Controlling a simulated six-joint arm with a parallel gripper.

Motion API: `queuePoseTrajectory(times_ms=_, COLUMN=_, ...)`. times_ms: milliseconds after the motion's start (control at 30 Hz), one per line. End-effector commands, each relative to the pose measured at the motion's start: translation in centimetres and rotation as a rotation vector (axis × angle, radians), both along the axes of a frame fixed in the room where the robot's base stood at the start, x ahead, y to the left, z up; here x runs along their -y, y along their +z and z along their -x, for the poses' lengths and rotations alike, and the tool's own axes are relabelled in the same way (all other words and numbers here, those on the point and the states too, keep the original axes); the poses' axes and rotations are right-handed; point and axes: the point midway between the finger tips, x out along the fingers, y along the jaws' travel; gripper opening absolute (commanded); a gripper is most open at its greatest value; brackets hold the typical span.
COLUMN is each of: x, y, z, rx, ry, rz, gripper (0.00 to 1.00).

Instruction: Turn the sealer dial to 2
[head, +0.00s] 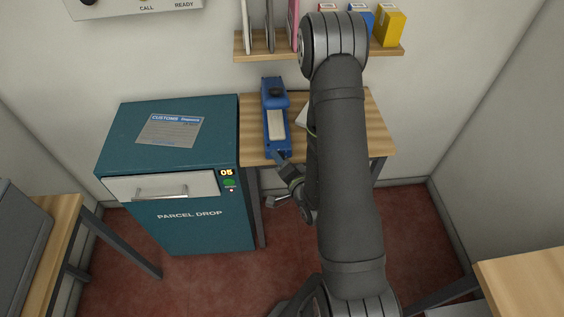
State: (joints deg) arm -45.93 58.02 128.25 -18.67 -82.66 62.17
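The blue sealer (265,96) stands on the small wooden table against the back wall. It has a black knob-like part (276,92) near its back end and a pale flat panel (276,124) along its top. No numbers or pointer can be read on it, so its setting cannot be told. My gripper (272,180) is just in front of the sealer's near end, by the table's front edge. Its two fingers look spread apart with nothing between them. The upper finger overlaps the sealer's near end in the picture; I cannot tell whether they touch.
A teal parcel drop cabinet (150,222) with a handled drawer stands left of the table. A shelf (390,51) with boxes and folders hangs above. My arm covers the table's middle, partly hiding a pale item (302,117). More wooden tables (528,280) stand at both sides.

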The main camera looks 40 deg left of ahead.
Motion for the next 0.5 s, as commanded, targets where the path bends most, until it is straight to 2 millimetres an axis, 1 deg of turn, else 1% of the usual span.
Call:
queuePoseTrajectory(times_ms=300, x=0.2, y=0.1, z=0.1, rx=0.000, ry=0.000, rz=-0.001, gripper=0.50)
queuePoseTrajectory(times_ms=367, x=0.6, y=0.1, z=0.3, rx=0.000, ry=0.000, rz=0.001, gripper=0.50)
queuePoseTrajectory(times_ms=500, x=2.5, y=0.6, z=1.1, rx=-0.002, ry=-0.003, rz=0.001, gripper=0.50)
